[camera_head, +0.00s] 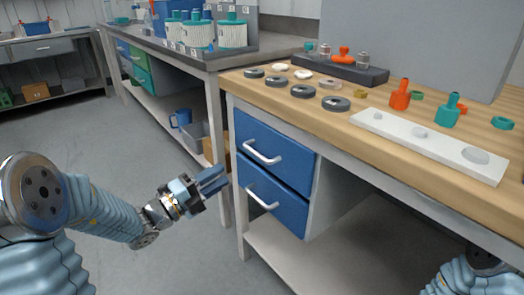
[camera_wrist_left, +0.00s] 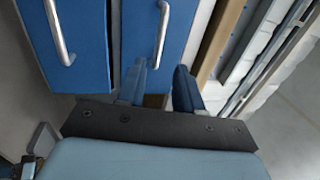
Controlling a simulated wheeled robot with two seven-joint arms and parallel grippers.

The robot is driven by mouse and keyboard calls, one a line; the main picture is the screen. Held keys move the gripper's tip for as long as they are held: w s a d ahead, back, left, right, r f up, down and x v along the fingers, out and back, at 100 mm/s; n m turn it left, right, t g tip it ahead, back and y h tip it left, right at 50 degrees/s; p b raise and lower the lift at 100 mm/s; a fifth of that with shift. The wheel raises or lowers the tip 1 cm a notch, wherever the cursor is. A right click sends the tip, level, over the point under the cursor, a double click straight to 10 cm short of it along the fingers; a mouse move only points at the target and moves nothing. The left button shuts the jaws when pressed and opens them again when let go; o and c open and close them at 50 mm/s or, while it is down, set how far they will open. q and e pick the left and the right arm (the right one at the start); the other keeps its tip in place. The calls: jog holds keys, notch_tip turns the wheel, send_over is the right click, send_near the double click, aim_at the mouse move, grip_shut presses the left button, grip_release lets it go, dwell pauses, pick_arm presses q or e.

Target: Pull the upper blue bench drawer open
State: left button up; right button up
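The upper blue bench drawer (camera_head: 275,144) is shut, with a light bar handle (camera_head: 263,153) on its front. The lower blue drawer (camera_head: 275,196), also shut, sits below it with a similar handle (camera_head: 262,197). My left gripper (camera_head: 217,180) is open and empty, left of the drawer fronts and apart from both handles. In the left wrist view, its two blue fingers (camera_wrist_left: 159,82) are spread, with two blue fronts and their handles beyond them; I cannot tell from that view alone which drawer is which. My right gripper is out of view; part of my right arm shows at lower right.
The wooden bench top (camera_head: 232,81) above the drawers carries dark rings, a white plate (camera_head: 431,145) and orange and teal fittings. Grey floor before the drawers is clear.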

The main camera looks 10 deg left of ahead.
aim_at(255, 151)
pick_arm(q)
jog(key=x, duration=1.2)
jog(key=shift+w+d, duration=0.1)
jog(key=shift+d, duration=0.05)
jog(key=shift+c, duration=0.5)
grip_shut()
